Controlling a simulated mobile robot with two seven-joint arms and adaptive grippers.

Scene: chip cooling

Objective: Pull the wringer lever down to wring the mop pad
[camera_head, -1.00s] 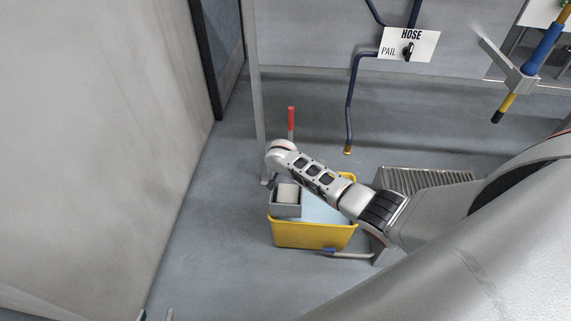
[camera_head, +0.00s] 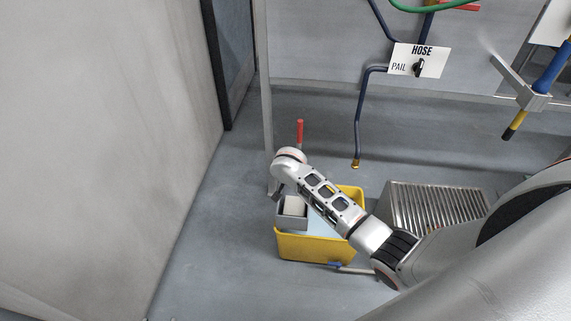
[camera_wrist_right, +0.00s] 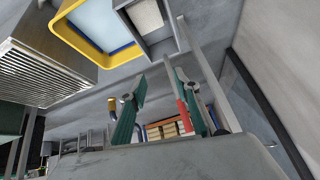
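The wringer lever has a red grip (camera_head: 300,131) on a grey rod and stands upright behind the yellow bucket (camera_head: 318,250). The grey wringer box (camera_head: 292,222) sits at the bucket's left side with the pale mop pad (camera_head: 294,205) in it. My right arm reaches over the bucket, and its wrist hides part of the lever. In the right wrist view, my right gripper (camera_wrist_right: 161,78) is open, with green fingers apart. The red grip (camera_wrist_right: 182,116) shows between them, close to the right finger; contact cannot be told. My left gripper is out of view.
A grey post (camera_head: 268,140) stands just left of the lever, with a wall further left. A ribbed metal box (camera_head: 430,208) stands right of the bucket. A dark pipe with a brass end (camera_head: 356,163) hangs behind. The floor left of the bucket is clear.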

